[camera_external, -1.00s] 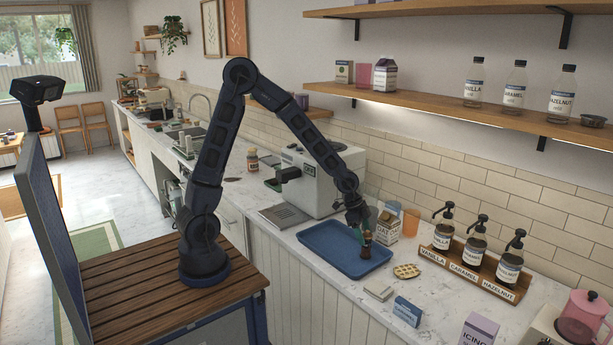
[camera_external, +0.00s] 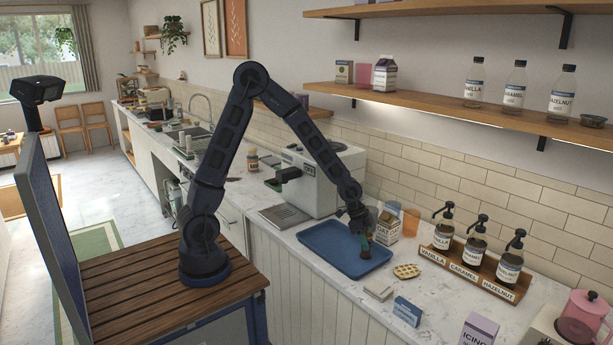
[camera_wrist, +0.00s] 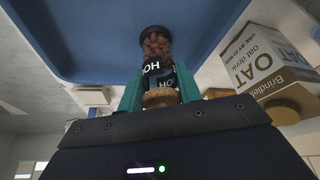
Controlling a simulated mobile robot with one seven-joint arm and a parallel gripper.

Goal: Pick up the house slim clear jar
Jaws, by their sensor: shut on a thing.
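The house slim clear jar (camera_wrist: 157,48) is a narrow clear jar with reddish-brown contents and a black label, partly readable as "HOU". In the wrist view it stands out from between the teal fingers of my gripper (camera_wrist: 160,92), which is shut on it. In the outside view my gripper (camera_external: 362,226) points down over the blue tray (camera_external: 325,249), with the jar (camera_external: 366,249) below it at the tray's right part. I cannot tell whether the jar touches the tray. My fingers hide part of the jar.
An oat drink carton (camera_external: 388,226) and an orange cup (camera_external: 410,222) stand close behind my gripper. A rack of pump bottles (camera_external: 468,266) stands to the right. A waffle (camera_external: 407,271) and small boxes (camera_external: 407,311) lie in front. The coffee machine (camera_external: 318,180) is behind left.

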